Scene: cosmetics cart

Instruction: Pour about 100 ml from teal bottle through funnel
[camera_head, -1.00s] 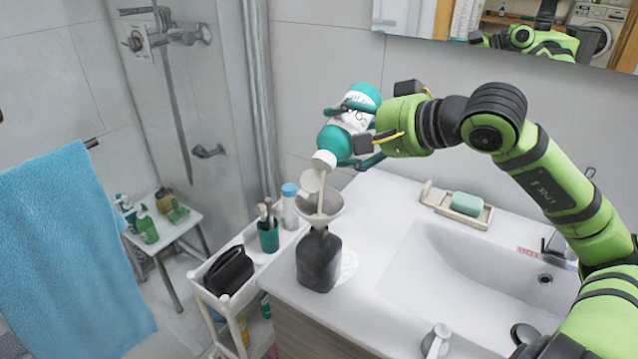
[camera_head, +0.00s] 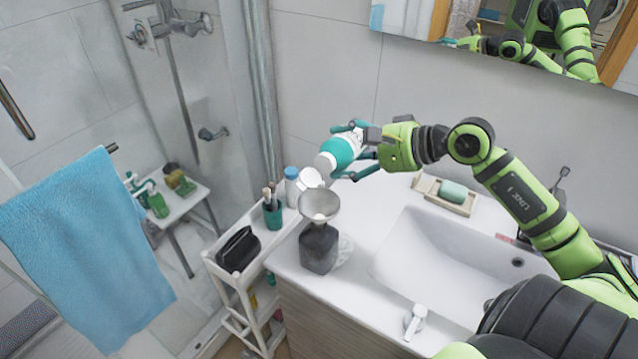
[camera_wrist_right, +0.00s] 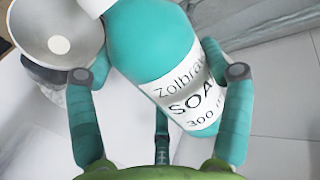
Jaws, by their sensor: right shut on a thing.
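The teal bottle (camera_head: 346,147) has a white soap label and a white neck with an open cap. It is tilted, mouth toward the lower left, and my right gripper (camera_head: 357,150) is shut around its body. The bottle and label also show in the right wrist view (camera_wrist_right: 145,55), between the fingers (camera_wrist_right: 160,75). The grey funnel (camera_head: 320,205) stands upright in the dark bottle (camera_head: 319,250) on the counter. The bottle's mouth is just above and behind the funnel; I see no stream. The funnel bowl (camera_wrist_right: 58,25) looks empty in the wrist view. My left gripper is not in view.
The white counter (camera_head: 345,280) has a sink (camera_head: 450,260) and a soap dish (camera_head: 428,187) with a green bar. A white cart (camera_head: 225,273) left of the counter holds a teal cup (camera_head: 272,217), a blue-capped bottle (camera_head: 291,188) and a black pouch (camera_head: 238,250).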

